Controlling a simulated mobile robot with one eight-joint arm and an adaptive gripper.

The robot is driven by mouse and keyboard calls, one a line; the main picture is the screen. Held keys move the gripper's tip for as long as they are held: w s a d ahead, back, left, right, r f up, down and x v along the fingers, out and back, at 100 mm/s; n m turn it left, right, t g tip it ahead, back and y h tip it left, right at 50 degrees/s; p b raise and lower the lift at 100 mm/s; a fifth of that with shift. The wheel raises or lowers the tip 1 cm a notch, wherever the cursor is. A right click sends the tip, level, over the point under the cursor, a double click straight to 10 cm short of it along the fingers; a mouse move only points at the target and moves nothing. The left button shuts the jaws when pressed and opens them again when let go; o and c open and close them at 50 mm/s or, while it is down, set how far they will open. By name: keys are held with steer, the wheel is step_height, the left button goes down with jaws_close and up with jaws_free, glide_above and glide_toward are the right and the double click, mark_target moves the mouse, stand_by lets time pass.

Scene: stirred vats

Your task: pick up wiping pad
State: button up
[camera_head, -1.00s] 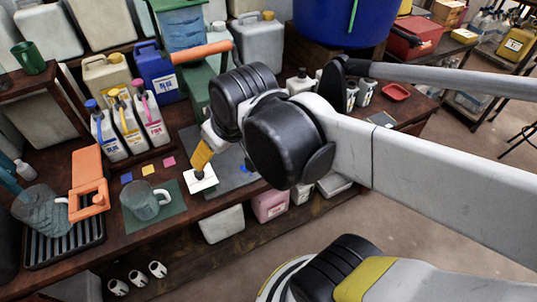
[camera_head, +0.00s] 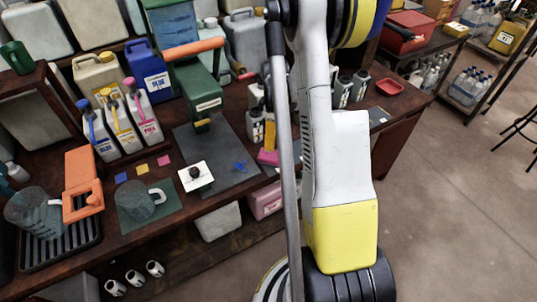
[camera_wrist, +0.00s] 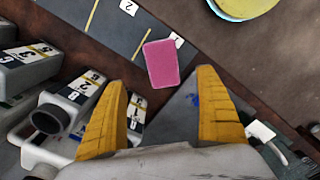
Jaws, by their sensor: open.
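The wiping pad looks to be a pink rectangular pad (camera_wrist: 162,63), lying by a dark strip with numbered labels in the wrist view. It also shows as a pink block (camera_head: 267,157) near the bench's front edge in the head view. My gripper (camera_wrist: 161,79) is open and empty, with its two yellow fingers spread. The pad appears just beyond the fingertips, between their lines. In the head view my arm hides most of the gripper.
Labelled bottles (camera_wrist: 68,106) crowd the left finger in the wrist view. A white square with a black knob (camera_head: 196,176) lies on the bench at the grey mat (camera_head: 225,165). A glass mug (camera_head: 140,200) stands further left.

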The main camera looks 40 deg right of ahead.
mark_target(275, 156)
step_height(275, 156, down, 6)
steer(key=shift+r+b, duration=0.1)
steer(key=shift+b, duration=0.95)
steer(key=f+b, duration=0.2)
steer(key=f, duration=0.3)
steer(key=shift+s+b, duration=0.4)
steer(key=shift+r, duration=0.1)
steer(key=c, duration=1.1)
steer(key=shift+c, duration=0.2)
